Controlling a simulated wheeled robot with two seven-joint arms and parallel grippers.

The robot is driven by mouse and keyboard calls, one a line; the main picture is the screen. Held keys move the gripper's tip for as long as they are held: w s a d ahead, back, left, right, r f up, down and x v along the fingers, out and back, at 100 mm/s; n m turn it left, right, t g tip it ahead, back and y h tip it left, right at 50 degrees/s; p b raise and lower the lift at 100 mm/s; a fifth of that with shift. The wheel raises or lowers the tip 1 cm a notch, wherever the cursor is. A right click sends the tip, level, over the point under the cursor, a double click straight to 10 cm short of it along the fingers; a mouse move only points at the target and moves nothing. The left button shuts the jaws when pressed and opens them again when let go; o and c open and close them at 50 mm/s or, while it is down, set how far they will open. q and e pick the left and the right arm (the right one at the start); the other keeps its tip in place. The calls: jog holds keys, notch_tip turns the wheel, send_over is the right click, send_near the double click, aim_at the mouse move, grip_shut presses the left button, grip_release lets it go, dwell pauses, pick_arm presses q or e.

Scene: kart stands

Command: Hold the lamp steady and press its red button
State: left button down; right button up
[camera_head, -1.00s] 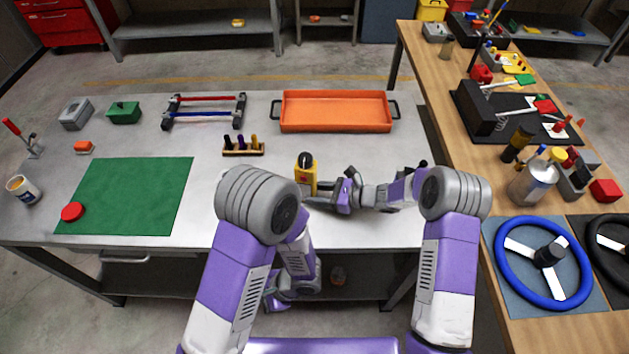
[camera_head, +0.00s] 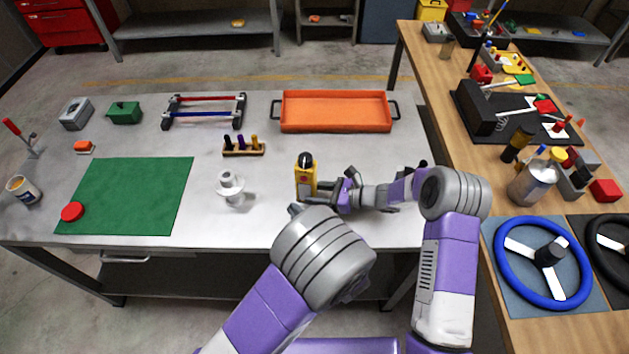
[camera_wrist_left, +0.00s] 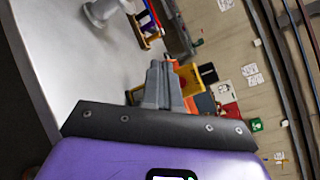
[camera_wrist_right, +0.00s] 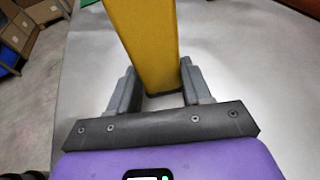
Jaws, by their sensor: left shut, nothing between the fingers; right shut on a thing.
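The lamp (camera_head: 306,182) is a yellow upright body with a black top, standing on the grey table. A small red spot shows on its front side in the head view. My right gripper (camera_head: 343,193) is shut on the lamp from the right. In the right wrist view the yellow body (camera_wrist_right: 146,45) is between the two fingers (camera_wrist_right: 152,88). My left gripper (camera_head: 295,209) is just in front of the lamp, mostly hidden behind my left arm. In the left wrist view its fingers (camera_wrist_left: 163,85) are shut and empty, with yellow and black parts behind them.
A white spool-like piece (camera_head: 231,187) stands left of the lamp. A small peg rack (camera_head: 243,149) and an orange tray (camera_head: 336,111) are behind. A green mat (camera_head: 130,195) with a red disc (camera_head: 72,212) lies at left. A wooden table (camera_head: 455,130) adjoins at right.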

aim_at(304, 189)
pick_arm(q)
jog(key=w+d, duration=0.1)
jog(key=w, duration=0.5)
jog(key=shift+d, duration=0.15)
jog(key=shift+w, duration=0.2)
dwell(1.7)
jog(key=shift+w+d, duration=0.1)
jog(key=shift+w, duration=0.2)
jog(key=shift+w, duration=0.2)
dwell(0.4)
jog(key=shift+s, duration=0.65)
jog(key=shift+s, duration=0.1)
jog(key=s, duration=0.2)
jog(key=s+a, duration=0.1)
jog(key=s, duration=0.2)
jog(key=shift+s+a, duration=0.25)
jog(key=shift+s, duration=0.1)
